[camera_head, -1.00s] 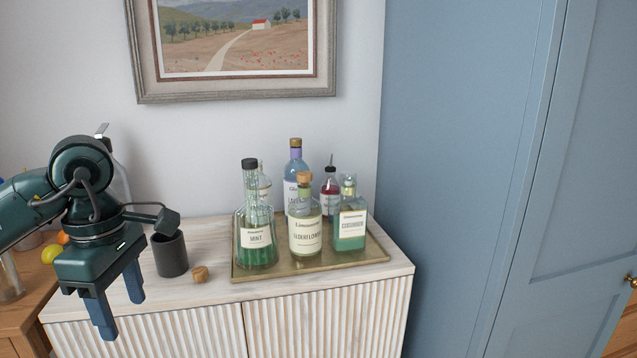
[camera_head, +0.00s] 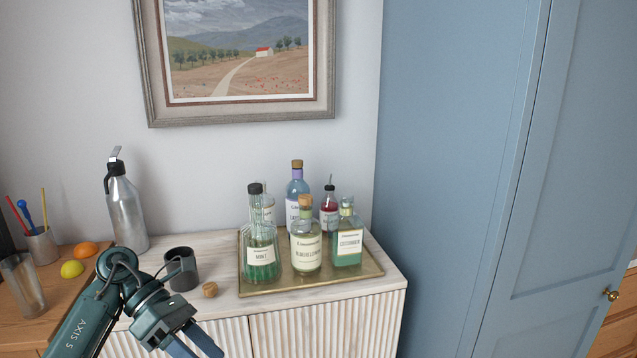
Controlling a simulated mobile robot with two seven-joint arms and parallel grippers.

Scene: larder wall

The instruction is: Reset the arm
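My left gripper (camera_head: 197,348) is low in the view, in front of the white cabinet. Its two blue fingers are apart with nothing between them, and the fingertips reach the bottom edge of the picture. The arm comes in from the lower left. My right gripper does not show.
A dark cup (camera_head: 181,270) and a cork (camera_head: 210,290) stand on the white cabinet close to my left arm. A tray (camera_head: 330,281) holds several bottles. A steel flask (camera_head: 126,212), lemon (camera_head: 72,269), orange (camera_head: 86,250), glass (camera_head: 23,287) and pencil pot (camera_head: 41,247) are at left.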

